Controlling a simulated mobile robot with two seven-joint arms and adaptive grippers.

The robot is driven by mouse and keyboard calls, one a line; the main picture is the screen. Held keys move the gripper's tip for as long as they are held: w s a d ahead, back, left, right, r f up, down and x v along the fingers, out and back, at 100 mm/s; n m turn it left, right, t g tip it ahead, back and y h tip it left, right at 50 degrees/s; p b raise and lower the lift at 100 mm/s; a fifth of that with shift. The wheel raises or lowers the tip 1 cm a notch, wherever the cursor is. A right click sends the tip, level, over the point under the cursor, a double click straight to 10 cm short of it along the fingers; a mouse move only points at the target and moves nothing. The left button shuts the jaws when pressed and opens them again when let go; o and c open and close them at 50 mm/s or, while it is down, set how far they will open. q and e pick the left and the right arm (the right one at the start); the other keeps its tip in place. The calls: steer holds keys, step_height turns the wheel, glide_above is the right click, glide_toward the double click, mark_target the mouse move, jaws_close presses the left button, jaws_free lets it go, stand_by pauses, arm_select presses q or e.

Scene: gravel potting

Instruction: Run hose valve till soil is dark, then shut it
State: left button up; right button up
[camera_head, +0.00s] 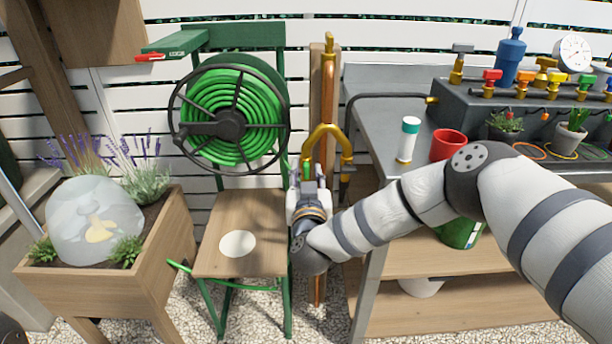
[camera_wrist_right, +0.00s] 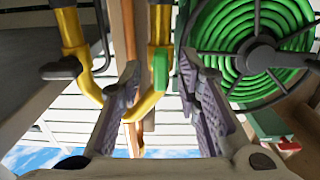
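The hose valve is a yellow brass forked fitting (camera_head: 326,140) on a copper pipe on a wooden post. In the right wrist view, a small green lever (camera_wrist_right: 160,68) sits on one branch of the brass fitting (camera_wrist_right: 92,90). My right gripper (camera_head: 308,172) is just below the fork in the head view. Its fingers (camera_wrist_right: 162,100) are apart, with the green lever showing between and beyond them; I cannot tell whether they touch it. The soil (camera_head: 157,212) in the wooden planter (camera_head: 150,265) looks brown. No flowing water shows.
A clear dome (camera_head: 92,225) covers part of the planter. A grey bench (camera_head: 385,135) with a red pot (camera_head: 447,144) is right.

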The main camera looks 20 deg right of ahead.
steer(key=shift+w, duration=0.1)
jaws_close()
